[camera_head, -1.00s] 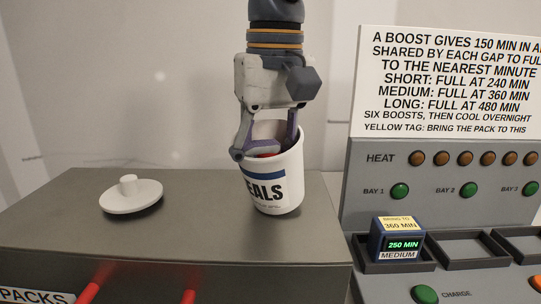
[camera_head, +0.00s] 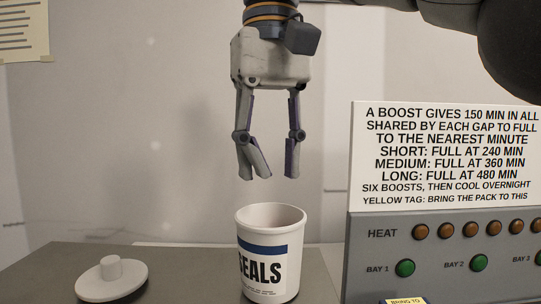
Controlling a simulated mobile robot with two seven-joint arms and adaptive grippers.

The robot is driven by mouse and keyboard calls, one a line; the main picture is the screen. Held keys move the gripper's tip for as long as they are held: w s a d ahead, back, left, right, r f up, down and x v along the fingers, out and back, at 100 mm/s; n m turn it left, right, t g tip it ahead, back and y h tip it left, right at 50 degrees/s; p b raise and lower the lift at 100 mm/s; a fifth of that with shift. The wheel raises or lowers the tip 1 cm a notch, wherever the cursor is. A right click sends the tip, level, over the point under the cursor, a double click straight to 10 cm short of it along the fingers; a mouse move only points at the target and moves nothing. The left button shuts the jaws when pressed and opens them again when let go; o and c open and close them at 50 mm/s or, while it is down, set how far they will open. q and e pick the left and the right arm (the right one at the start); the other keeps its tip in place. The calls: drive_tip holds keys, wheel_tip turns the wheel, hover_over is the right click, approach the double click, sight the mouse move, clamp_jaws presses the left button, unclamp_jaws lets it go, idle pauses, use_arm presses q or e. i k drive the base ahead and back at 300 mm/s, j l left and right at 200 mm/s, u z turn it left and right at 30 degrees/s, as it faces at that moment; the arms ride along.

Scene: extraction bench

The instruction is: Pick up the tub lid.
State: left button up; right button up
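The tub lid (camera_head: 112,279) is a white disc with a short round knob. It lies flat on the grey cabinet top at the lower left, knob up. The white tub (camera_head: 268,262) marked "SEALS" with a blue band stands upright and open to its right; its contents are hidden from this angle. My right gripper (camera_head: 276,172) hangs above the tub, pointing down. Its fingers are apart with nothing between them, clear of the rim. The gripper is to the right of the lid and higher. My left gripper does not show.
The grey cabinet top (camera_head: 190,270) is bare between lid and tub. To the right stands a charging panel (camera_head: 450,235) with lamps and a white sign (camera_head: 445,150). A pack's yellow tag (camera_head: 405,300) shows at the bottom edge. A paper hangs at the upper left.

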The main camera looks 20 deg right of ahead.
sight(115, 278)
drive_tip(key=k, duration=1)
